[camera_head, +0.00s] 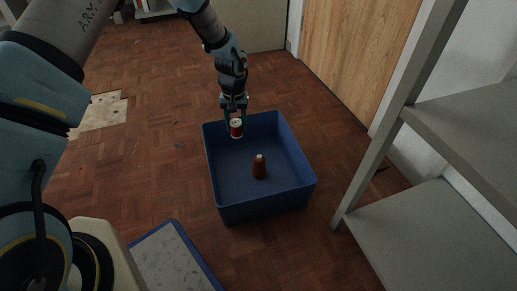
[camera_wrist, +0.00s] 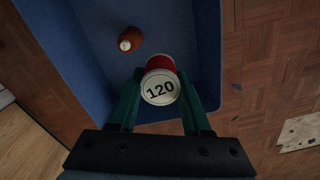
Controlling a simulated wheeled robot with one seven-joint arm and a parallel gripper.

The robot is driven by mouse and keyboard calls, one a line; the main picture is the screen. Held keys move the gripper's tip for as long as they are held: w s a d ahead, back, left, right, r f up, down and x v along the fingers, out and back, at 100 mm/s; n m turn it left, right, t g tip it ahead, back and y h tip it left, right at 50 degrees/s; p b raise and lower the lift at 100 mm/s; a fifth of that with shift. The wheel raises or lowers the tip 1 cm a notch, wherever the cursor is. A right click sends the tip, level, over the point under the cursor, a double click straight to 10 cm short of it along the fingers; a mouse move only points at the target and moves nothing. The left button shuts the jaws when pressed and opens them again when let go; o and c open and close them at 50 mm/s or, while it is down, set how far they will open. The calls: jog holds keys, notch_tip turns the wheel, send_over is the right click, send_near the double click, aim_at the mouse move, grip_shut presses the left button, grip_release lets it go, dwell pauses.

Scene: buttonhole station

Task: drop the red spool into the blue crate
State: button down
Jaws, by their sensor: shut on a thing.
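The red spool (camera_head: 236,128) has a pale end marked "120", which shows in the wrist view (camera_wrist: 160,88). My gripper (camera_head: 235,122) is shut on the spool, one green finger on each side of it; the fingers also show in the wrist view (camera_wrist: 159,100). The blue crate (camera_head: 265,212) stands on the floor, open at the top. In the head view the spool appears over the crate's far left part. In the wrist view the crate (camera_wrist: 211,60) lies behind the spool. The exact height of the spool above the crate floor is hard to tell.
A brown-red cone-shaped item with a pale top (camera_head: 259,167) stands in the crate. A grey shelf unit (camera_head: 432,230) is close on the right. A blue-edged pale panel (camera_head: 172,262) lies at lower left. Wooden floor (camera_head: 160,150) left of the crate is mostly clear.

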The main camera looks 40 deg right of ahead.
jog(key=shift+m, duration=0.6)
jog(key=s+d+f+b, duration=0.1)
jog(key=f+b, duration=0.2)
jog(key=s+d+f+b, duration=0.2)
jog(key=f+b, duration=0.1)
jog(key=s+d+f+b, duration=0.2)
jog(key=f+b, duration=0.1)
jog(key=b, duration=0.1)
jog(key=shift+d+f, duration=0.2)
jog(key=shift+c, duration=1.4)
grip_release()
notch_tip(320, 180, up, 11)
jog(key=p, duration=0.5)
jog(key=shift+p, duration=0.3)
